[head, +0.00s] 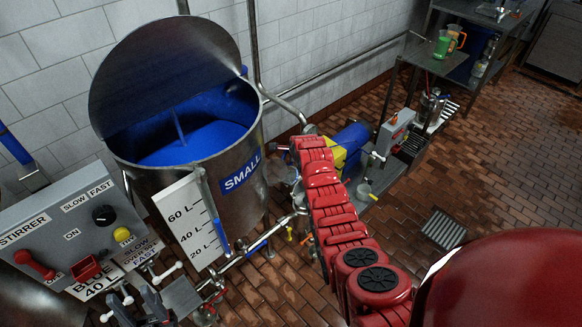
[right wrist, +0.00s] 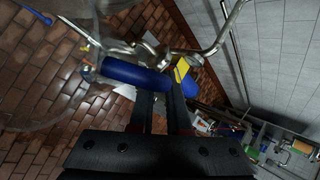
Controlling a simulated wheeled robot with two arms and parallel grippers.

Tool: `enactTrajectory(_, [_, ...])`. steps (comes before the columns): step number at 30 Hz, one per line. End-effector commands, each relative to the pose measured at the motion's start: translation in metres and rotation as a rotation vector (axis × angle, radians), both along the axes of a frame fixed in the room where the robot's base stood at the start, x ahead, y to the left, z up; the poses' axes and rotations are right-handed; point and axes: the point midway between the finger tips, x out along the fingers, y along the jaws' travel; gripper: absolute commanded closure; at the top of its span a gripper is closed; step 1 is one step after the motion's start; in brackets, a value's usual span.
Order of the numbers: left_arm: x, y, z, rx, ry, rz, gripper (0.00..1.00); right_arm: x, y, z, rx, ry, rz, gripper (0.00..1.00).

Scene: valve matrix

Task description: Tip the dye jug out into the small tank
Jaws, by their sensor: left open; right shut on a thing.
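The small tank (head: 235,205) is a round steel vessel labelled SMALL, with its lid (head: 165,70) tilted up and blue liquid (head: 200,140) inside. My right arm reaches to the tank's right side. Its gripper is hidden behind the arm in the head view. In the right wrist view the right gripper (right wrist: 161,105) is shut on a clear, see-through jug (right wrist: 40,75), of which only a faint outline shows. The jug also shows faintly just right of the tank (head: 278,172), outside its rim. I cannot tell what it holds. My left gripper (head: 138,305) is open and empty below the stirrer panel.
The stirrer panel (head: 60,235) has a red lever and knobs. A level gauge (head: 190,220) stands before the tank, with pipes and valves below. A blue and yellow pump (head: 350,140) stands behind my right arm. A shelf at the back holds a green jug (head: 443,44). The brick floor at right is mostly clear.

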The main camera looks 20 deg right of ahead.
Motion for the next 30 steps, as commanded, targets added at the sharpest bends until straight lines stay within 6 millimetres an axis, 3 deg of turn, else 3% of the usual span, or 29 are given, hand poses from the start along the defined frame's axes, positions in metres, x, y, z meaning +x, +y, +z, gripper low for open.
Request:
enactTrajectory(2, [0.000,0.000,0.010,0.000,0.000,0.000,0.50,0.007,-0.003,0.024,0.050,0.037,-0.021,1.00])
enactTrajectory(10, [0.000,0.000,0.023,0.000,0.000,0.000,0.50,0.010,-0.003,0.065,0.178,0.140,-0.067,1.00])
enactTrajectory(30, [0.000,0.000,0.030,0.000,0.000,0.000,0.50,0.006,-0.001,0.086,0.230,0.190,-0.084,1.00])
